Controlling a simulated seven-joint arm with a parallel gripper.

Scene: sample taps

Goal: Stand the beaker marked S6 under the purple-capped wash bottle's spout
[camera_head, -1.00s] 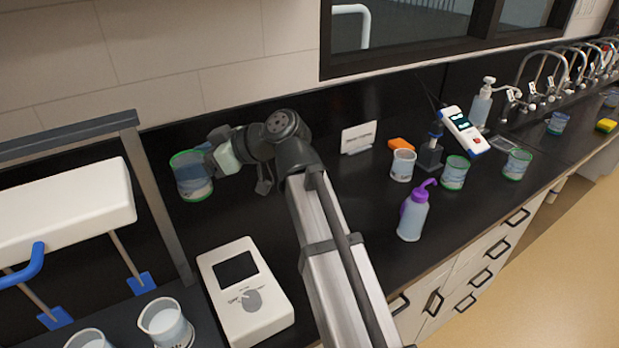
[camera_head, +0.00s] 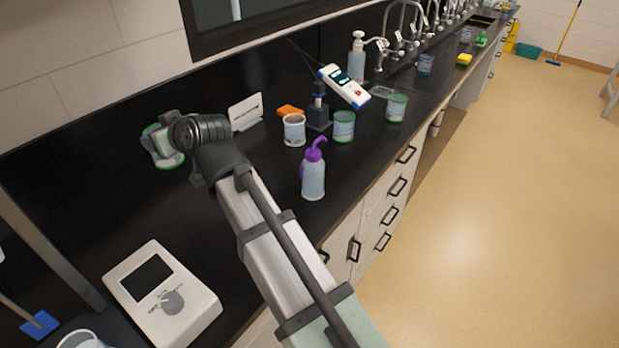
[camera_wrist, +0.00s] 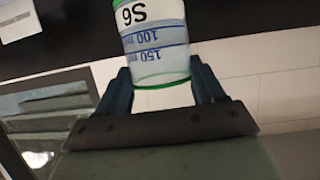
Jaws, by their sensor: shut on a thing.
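The beaker marked S6 (camera_wrist: 152,48) is clear with blue graduations and green rims. It sits between the two fingers of my gripper (camera_wrist: 160,85), which is shut on it, and shows upside down in the wrist view. In the head view the beaker (camera_head: 155,152) is at the left, partly hidden behind my gripper (camera_head: 158,145); I cannot tell its height above the bench. The purple-capped wash bottle (camera_head: 313,174) stands on the bench to the right of my arm, its purple spout curving to the upper right. No beaker shows directly beside its base.
Beakers (camera_head: 294,129), (camera_head: 344,127) and (camera_head: 396,107) stand behind the bottle, with a black stand (camera_head: 318,116) among them. The bench's front edge lies close to the bottle.

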